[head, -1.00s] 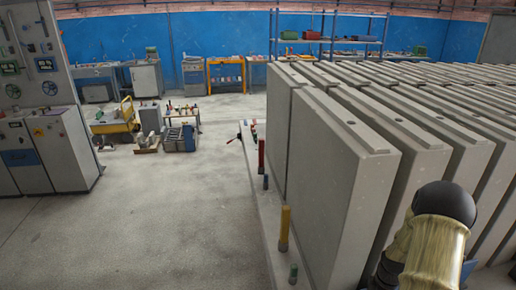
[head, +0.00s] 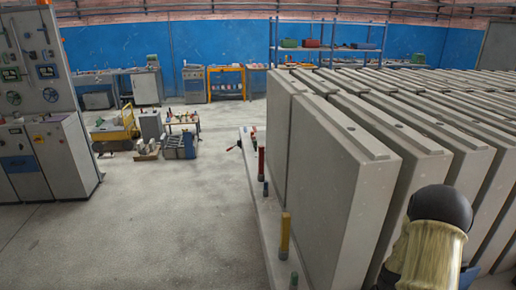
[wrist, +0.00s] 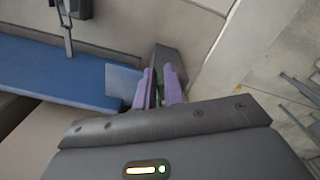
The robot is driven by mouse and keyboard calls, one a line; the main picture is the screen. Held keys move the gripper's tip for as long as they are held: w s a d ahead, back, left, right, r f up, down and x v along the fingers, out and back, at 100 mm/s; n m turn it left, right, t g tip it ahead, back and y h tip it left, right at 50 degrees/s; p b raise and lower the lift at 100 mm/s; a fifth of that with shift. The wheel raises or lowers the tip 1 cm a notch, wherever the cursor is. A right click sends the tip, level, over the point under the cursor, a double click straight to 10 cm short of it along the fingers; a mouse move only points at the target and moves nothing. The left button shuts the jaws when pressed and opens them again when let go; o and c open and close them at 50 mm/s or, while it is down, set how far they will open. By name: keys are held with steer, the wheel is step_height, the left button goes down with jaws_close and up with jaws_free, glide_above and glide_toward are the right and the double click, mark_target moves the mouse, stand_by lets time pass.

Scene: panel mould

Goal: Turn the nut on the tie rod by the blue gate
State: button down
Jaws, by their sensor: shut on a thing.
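In the wrist view my gripper (wrist: 160,86) shows two purple finger pads closed around a small green piece (wrist: 160,95). The green piece is mostly hidden between the pads; I take it to be the nut, but its shape cannot be made out. A long flat blue panel (wrist: 65,75), which looks like the blue gate, lies to the left of the fingers. The tie rod cannot be clearly made out. In the head view my arm fills the lower right corner, and my gripper is out of sight.
Tall grey concrete panels (head: 335,180) stand in rows on the right. Coloured posts, one of them yellow (head: 284,236), stand along the ledge before them. A grey cabinet (head: 40,155) stands at the left. The concrete floor (head: 150,230) between is clear.

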steer(key=shift+s+a+m, duration=0.1)
steer(key=shift+a+m, duration=0.05)
steer(key=shift+m, duration=0.45)
steer(key=m, duration=0.1)
steer(key=a+m, duration=0.1)
steer(key=m, duration=0.1)
steer(key=shift+s, duration=0.2)
steer(key=m, duration=0.2)
steer(key=a+m, duration=0.1)
steer(key=shift+a+m, duration=0.15)
steer(key=shift+m, duration=0.25)
steer(key=c, duration=1.4)
jaws_free()
steer(key=shift+s, duration=0.1)
